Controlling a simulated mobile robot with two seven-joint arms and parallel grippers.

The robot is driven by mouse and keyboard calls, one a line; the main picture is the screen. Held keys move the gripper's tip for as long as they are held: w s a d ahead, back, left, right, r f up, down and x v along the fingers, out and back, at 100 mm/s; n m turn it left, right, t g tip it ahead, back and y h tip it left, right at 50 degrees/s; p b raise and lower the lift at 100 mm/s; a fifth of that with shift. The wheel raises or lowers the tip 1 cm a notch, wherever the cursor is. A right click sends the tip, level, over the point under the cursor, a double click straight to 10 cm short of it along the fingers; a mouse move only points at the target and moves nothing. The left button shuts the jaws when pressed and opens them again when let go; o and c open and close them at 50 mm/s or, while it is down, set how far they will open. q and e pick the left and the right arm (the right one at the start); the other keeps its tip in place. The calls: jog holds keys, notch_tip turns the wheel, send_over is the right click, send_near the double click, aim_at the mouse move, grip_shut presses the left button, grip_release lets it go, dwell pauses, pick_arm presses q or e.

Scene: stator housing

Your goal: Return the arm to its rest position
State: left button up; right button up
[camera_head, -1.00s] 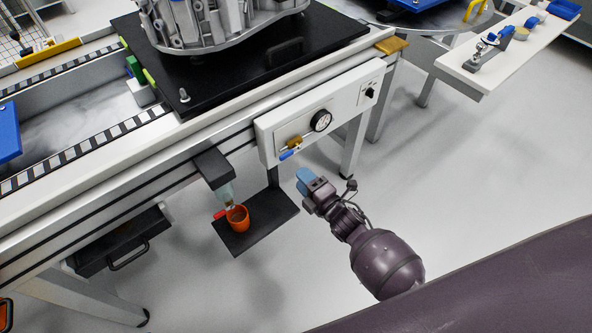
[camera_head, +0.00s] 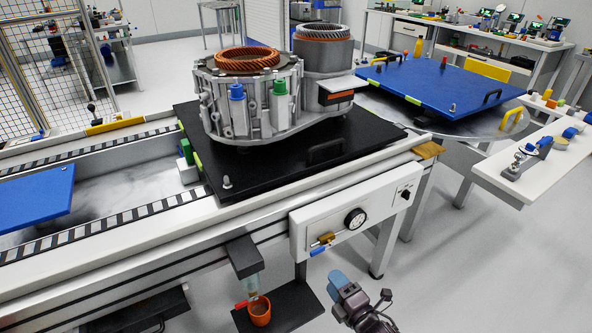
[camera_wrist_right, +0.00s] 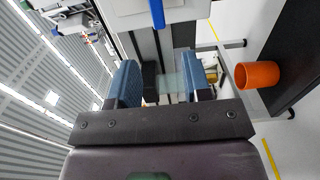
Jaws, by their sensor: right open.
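My right gripper (camera_head: 341,285) shows at the bottom of the head view, with blue fingertips. It is in the air in front of the bench, below the white gauge panel (camera_head: 330,228) and to the right of the orange cup (camera_head: 260,312). In the right wrist view my right gripper (camera_wrist_right: 163,80) has its two blue fingers apart, with nothing held between them. The orange cup also shows in the wrist view (camera_wrist_right: 257,75), to the right of the fingers and apart from them. Most of my right arm is cut off by the frame. My left gripper is not in view.
The stator housing (camera_head: 245,108) stands on a black plate (camera_head: 360,148) on the bench. The cup stands on a small black shelf (camera_head: 300,300) under a dispenser (camera_head: 243,257). A white side table (camera_head: 500,180) is at right. The floor (camera_head: 450,270) at lower right is clear.

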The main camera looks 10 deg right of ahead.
jog(key=s+d+r+m+g+h+p, duration=0.25)
jog(key=s+d+r+m+h, duration=0.3)
jog(key=m, duration=1.15)
jog(key=s+d+m+g, duration=0.1)
jog(key=s+d+m, duration=0.1)
jog(key=s, duration=0.8)
jog(key=s+d+f+m+g+p, duration=0.1)
jog(key=s+m+g, duration=0.1)
jog(key=s, duration=0.8)
jog(key=shift+d+h, duration=0.35)
jog(key=shift+g, duration=0.25)
